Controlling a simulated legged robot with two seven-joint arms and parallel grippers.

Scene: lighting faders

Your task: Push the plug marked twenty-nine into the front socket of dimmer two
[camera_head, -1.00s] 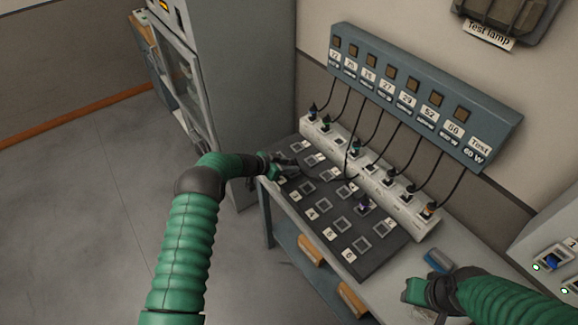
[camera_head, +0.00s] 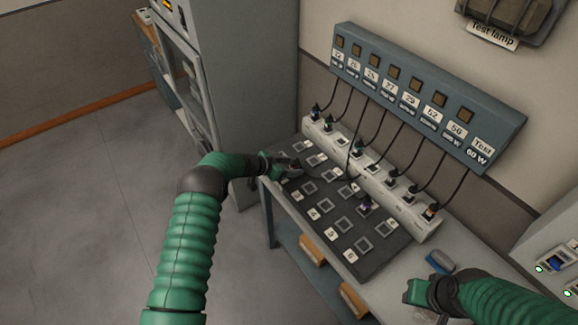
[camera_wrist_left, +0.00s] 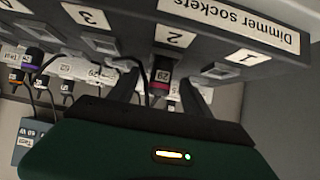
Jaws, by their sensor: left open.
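The plug marked twenty-nine (camera_wrist_left: 160,74) is dark with a white label and a reddish band. In the left wrist view it stands at the socket beside the label of dimmer two (camera_wrist_left: 175,36), between my left fingers. I cannot tell how deep it sits. My left gripper (camera_wrist_left: 160,82) is open, with a gap on each side of the plug. In the head view my left gripper (camera_head: 298,165) is over the far left part of the dark dimmer socket panel (camera_head: 326,228) and hides the plug. My right gripper (camera_head: 408,292) is at the lower right; its fingers are unclear.
A white strip (camera_head: 404,205) with several corded plugs runs behind the panel. A labelled blue-grey box (camera_head: 420,102) hangs above it. A purple-marked plug (camera_head: 364,202) stands on the panel. A blue object (camera_head: 440,261) lies near my right gripper. Empty sockets lie along the panel.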

